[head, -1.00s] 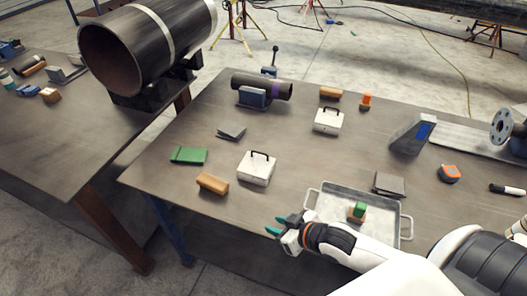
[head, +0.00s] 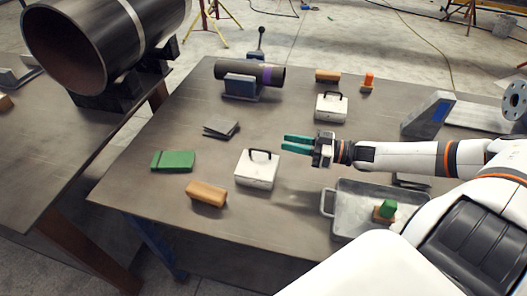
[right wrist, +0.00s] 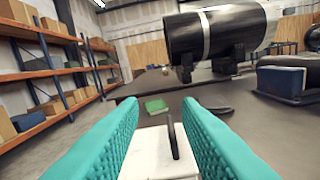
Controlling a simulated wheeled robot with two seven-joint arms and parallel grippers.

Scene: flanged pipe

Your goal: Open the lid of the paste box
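Two white boxes with black handles on top stand on the table, both lids closed: a near white box (head: 257,169) and a far white box (head: 331,107). I cannot tell from looks which is the paste box. My right gripper (head: 297,144), with teal fingers, is up and right of the near box, pointing left. In the right wrist view the fingers (right wrist: 160,125) are apart and empty. A white box top (right wrist: 158,152) and its upright black handle (right wrist: 173,138) show between and beyond them. My left gripper is out of view.
A grey tray (head: 330,207) holding a green-topped block (head: 385,210) lies right of the near box. A wooden-brown block (head: 206,194) and green pad (head: 173,161) lie left. A pipe (head: 250,74) rests on a blue stand behind.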

